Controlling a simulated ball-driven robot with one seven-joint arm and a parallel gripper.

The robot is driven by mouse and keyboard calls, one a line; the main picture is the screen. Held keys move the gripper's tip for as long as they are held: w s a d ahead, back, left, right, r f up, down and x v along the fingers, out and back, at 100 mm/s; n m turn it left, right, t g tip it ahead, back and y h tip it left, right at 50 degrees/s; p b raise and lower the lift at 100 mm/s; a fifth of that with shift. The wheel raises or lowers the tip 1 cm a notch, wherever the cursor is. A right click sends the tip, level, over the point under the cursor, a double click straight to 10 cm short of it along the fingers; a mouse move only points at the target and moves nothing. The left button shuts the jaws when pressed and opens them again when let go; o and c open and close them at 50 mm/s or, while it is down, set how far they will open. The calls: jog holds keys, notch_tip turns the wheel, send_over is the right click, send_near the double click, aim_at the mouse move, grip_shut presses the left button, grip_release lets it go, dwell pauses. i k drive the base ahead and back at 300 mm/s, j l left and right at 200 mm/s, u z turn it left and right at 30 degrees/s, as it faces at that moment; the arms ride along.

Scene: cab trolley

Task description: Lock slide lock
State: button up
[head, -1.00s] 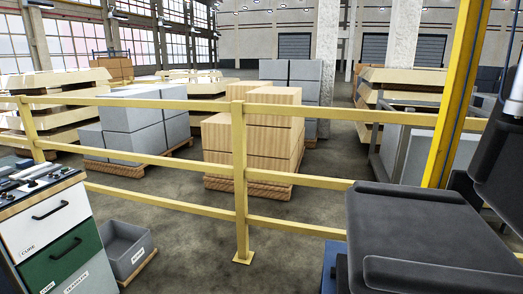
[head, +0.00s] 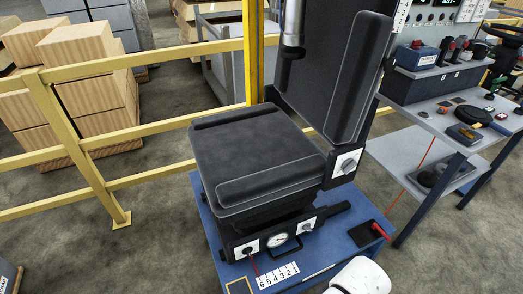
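The slide lock cannot be picked out for sure. In the head view a black driver's seat (head: 258,150) stands on a blue base (head: 340,234). Its front has two white plates with knobs (head: 249,247), a round gauge (head: 278,239) and a strip numbered 654321 (head: 279,274). A black bar (head: 333,214) sticks out to the right below the cushion. A red-tipped lever (head: 381,231) sits on a dark plate at the base's right side. A white rounded part of my arm shows at the bottom edge; my gripper's fingers are not in view.
A yellow railing (head: 88,147) runs behind and left of the seat. A workbench (head: 439,113) with several tools and devices stands at the right. Stacked boxes (head: 96,78) are beyond the railing.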

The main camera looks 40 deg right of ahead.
aim_at(375, 227)
jog(key=z, duration=1.55)
jog(key=i+j+z, duration=0.2)
jog(key=i, duration=0.15)
